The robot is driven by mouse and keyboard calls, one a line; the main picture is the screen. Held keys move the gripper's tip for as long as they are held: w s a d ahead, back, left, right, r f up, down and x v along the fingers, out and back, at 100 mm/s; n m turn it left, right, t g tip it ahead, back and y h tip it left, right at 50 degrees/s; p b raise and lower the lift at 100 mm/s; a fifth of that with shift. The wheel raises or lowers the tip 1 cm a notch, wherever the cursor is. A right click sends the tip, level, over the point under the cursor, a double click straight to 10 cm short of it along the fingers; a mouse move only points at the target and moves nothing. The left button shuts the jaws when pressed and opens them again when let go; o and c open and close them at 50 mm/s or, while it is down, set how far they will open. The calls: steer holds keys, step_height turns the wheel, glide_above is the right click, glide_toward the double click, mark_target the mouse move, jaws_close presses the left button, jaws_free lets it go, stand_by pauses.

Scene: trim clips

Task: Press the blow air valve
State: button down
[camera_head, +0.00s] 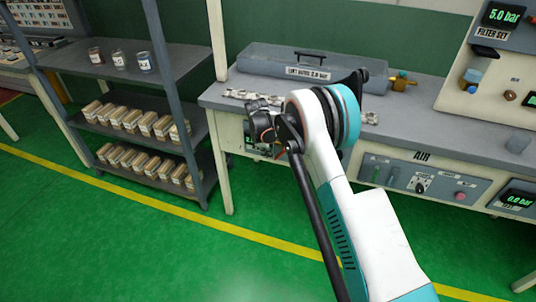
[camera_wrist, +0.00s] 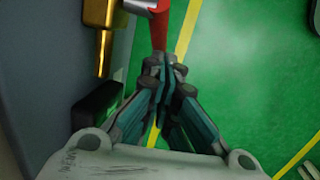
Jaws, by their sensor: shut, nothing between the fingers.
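In the wrist view my gripper (camera_wrist: 161,66) is shut and empty, pointing toward the top of the picture. A red lever-like part (camera_wrist: 160,28) lies just beyond its fingertips, with a silver end beside it; I cannot tell whether they touch. A brass fitting (camera_wrist: 105,45) is left of it. No label shows there, so I cannot tell whether the red part is the blow air valve. In the head view my arm's pale, teal-capped joint covers part of the bench front, and my fingertips cannot be made out. The AIR panel (camera_head: 408,180) carries small controls, including a pink button (camera_head: 460,196).
The workbench (camera_head: 420,122) bears a grey lidded box (camera_head: 270,62), metal clips and a brass valve (camera_head: 402,82). The filter set display (camera_head: 503,15) reads 5.0 bar; a lower display (camera_head: 516,199) reads 0.0 bar. A shelf rack (camera_head: 185,62) stands left. Green floor in front is clear.

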steer(key=shift+s+d+f, duration=0.1)
steer(key=shift+d+f, duration=0.15)
steer(key=shift+f, duration=0.3)
steer(key=shift+s+d+f, duration=0.1)
steer(key=shift+d+f, duration=0.15)
steer(key=shift+f, duration=0.25)
steer(key=shift+r, duration=0.1)
steer(key=shift+r, duration=0.7)
steer(key=shift+a, duration=0.1)
steer(key=a+r+p, duration=0.3)
steer(key=a+r, duration=0.3)
steer(key=a, duration=0.6)
steer(key=shift+p, duration=0.4)
